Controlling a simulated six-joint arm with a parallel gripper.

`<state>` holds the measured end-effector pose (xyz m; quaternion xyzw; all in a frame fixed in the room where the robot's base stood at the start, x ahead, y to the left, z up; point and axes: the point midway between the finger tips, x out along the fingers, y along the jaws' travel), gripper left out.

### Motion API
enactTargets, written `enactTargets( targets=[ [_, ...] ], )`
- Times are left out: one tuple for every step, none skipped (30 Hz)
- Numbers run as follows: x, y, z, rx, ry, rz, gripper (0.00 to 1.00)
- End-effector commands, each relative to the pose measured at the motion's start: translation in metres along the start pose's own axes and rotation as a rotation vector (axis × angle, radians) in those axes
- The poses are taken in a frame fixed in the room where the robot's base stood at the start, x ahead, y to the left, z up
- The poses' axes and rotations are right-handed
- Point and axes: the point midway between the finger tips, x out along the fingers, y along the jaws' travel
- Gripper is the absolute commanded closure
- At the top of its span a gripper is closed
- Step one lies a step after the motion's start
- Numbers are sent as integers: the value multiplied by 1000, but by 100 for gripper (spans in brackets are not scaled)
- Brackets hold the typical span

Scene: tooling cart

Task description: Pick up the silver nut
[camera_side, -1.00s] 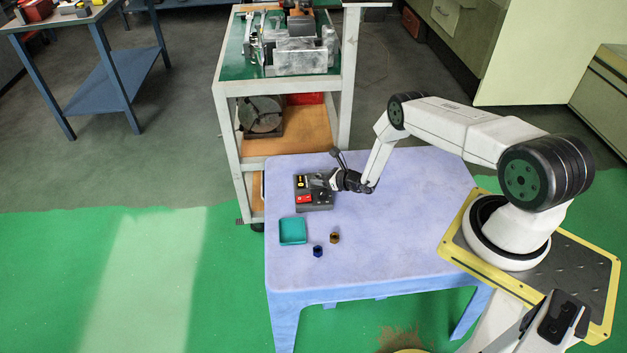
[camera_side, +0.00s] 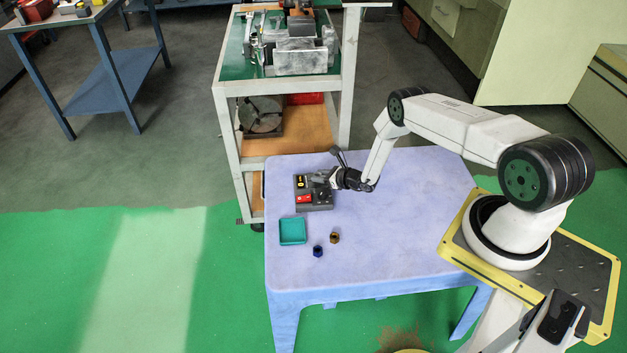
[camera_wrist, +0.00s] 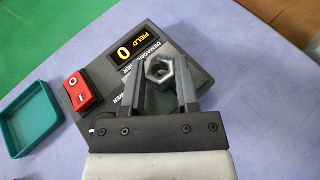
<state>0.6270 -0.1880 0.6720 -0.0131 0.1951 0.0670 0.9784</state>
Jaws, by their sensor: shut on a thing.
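The silver nut (camera_wrist: 158,70) is a hexagonal ring between the two fingers of my gripper (camera_wrist: 160,78) in the wrist view. My gripper is shut on it, with a finger on each side. In the side view my gripper (camera_side: 322,181) is over the dark box on the table, and the nut is too small there to make out clearly. Whether the nut still touches the box cannot be told.
A teal tray (camera_side: 292,243), a blue nut (camera_side: 318,251) and a brown nut (camera_side: 335,238) are on the lavender table (camera_side: 400,235).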

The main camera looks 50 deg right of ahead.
Motion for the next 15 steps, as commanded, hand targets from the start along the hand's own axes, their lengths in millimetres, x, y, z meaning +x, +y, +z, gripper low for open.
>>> enactTargets(
  targets=[
    [-1,-1,4,-1,-2,-1,100],
    [-1,-1,6,-1,-2,-1,100],
    [-3,-1,8,0,-2,-1,100],
    [-3,-1,11,-1,-2,-1,100],
    [-4,-1,14,-1,-3,-1,100],
    [-6,-1,17,0,-2,-1,100],
    [-7,-1,20,0,-3,-1,100],
    [-9,-1,23,0,-3,-1,100],
    [-12,0,25,1,-2,-1,100],
    [-14,1,26,0,-2,-1,100],
    [-17,2,27,0,-1,-1,100],
    [-20,3,29,1,-1,-1,100],
    [-23,4,31,1,-1,-1,100],
    [-26,5,33,1,-2,-1,100],
    [-30,6,35,0,-2,-1,100]
  ],
)
